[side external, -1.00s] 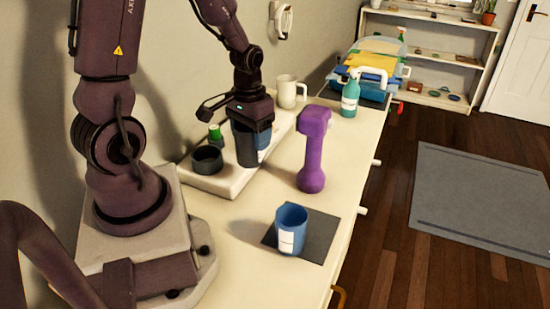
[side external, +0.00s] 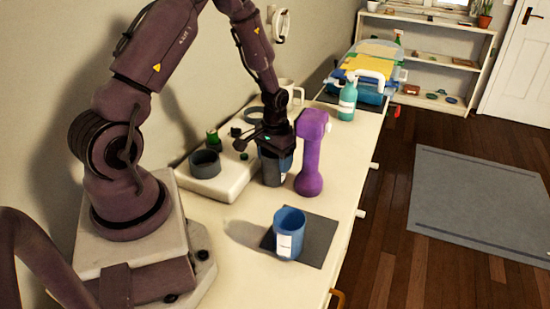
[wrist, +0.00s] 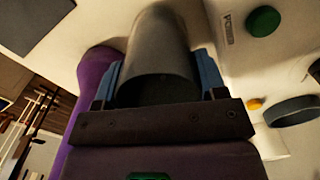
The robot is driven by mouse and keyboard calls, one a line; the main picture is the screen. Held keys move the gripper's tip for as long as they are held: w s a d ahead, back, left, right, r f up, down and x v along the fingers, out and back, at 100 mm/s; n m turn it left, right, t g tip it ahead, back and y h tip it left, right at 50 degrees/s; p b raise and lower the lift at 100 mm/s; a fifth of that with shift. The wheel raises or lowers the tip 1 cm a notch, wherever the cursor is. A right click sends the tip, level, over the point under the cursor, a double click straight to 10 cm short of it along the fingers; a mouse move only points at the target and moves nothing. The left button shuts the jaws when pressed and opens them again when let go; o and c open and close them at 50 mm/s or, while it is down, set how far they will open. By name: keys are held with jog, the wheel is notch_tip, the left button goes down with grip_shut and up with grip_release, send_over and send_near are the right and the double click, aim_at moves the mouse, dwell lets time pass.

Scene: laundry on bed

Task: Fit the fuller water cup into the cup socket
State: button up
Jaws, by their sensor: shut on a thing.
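A second blue cup (side external: 289,234) with a white label stands on a dark mat. Water levels are not visible.
A purple dumbbell (side external: 309,160) stands close to the right of the held cup. The white tray (side external: 226,185) also carries a green-capped item (side external: 213,137). The table front-left of the mat is clear.

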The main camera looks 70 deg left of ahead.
jog(key=shift+f, duration=0.15)
jog(key=o, duration=1)
jog(key=shift+o, duration=0.3)
jog(key=shift+r, duration=2.2)
